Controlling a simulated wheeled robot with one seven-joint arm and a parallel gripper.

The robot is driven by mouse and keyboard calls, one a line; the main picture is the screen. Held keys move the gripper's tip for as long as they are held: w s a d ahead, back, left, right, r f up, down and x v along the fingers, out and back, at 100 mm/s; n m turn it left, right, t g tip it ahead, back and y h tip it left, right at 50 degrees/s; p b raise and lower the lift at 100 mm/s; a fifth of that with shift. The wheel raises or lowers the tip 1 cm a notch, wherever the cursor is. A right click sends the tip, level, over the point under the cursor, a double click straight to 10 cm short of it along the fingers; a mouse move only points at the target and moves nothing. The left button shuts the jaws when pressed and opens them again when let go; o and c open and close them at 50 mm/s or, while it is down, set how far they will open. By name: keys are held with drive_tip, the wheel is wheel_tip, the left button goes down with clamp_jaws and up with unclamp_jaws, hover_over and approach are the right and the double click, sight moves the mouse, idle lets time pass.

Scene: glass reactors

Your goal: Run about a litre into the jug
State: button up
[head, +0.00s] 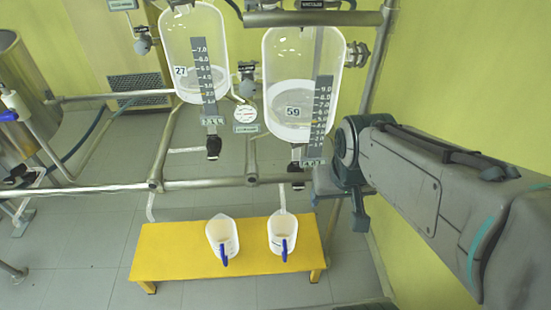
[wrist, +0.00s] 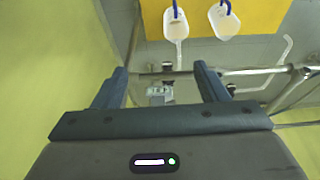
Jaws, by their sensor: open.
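Two glass vessels hang on a pipe frame: the left vessel (head: 196,50), tagged 27, and the right vessel (head: 302,75), tagged 59. Each has a grey number scale and a black bottom valve, the left valve (head: 213,146) and the right valve (head: 297,168). The right vessel shows pale contents in its lower part. Below stand a left white jug (head: 222,236) and a right white jug (head: 281,233), with blue handles; both show in the wrist view. A thin outlet pipe ends over the right jug. My gripper (wrist: 162,82) is open and empty, just right of the right valve in the head view.
The jugs stand on a low yellow bench (head: 165,250). A horizontal rail (head: 200,184) crosses below the vessels. A round gauge (head: 245,114) sits between them. A steel drum (head: 25,80) is at the far left. A yellow-green wall is close on the right.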

drive_tip(key=w+f+t+b, duration=0.5)
drive_tip(key=w+f+b, duration=0.2)
drive_tip(key=f, duration=0.6)
drive_tip(key=w+f+m+t+b, duration=0.1)
drive_tip(key=w+f+t+b, duration=0.4)
drive_tip(key=w+f+b, duration=0.3)
drive_tip(key=w+f+t+b, duration=0.4)
drive_tip(key=w+f+b, duration=0.3)
drive_tip(key=f+b, duration=0.4)
wheel_tip(320, 180, down, 7)
drive_tip(key=shift+w+a+r+m+t, duration=0.15)
drive_tip(key=shift+w+r+m+t, duration=0.05)
drive_tip(key=shift+w+m+t, duration=0.2)
drive_tip(key=shift+b, duration=0.6)
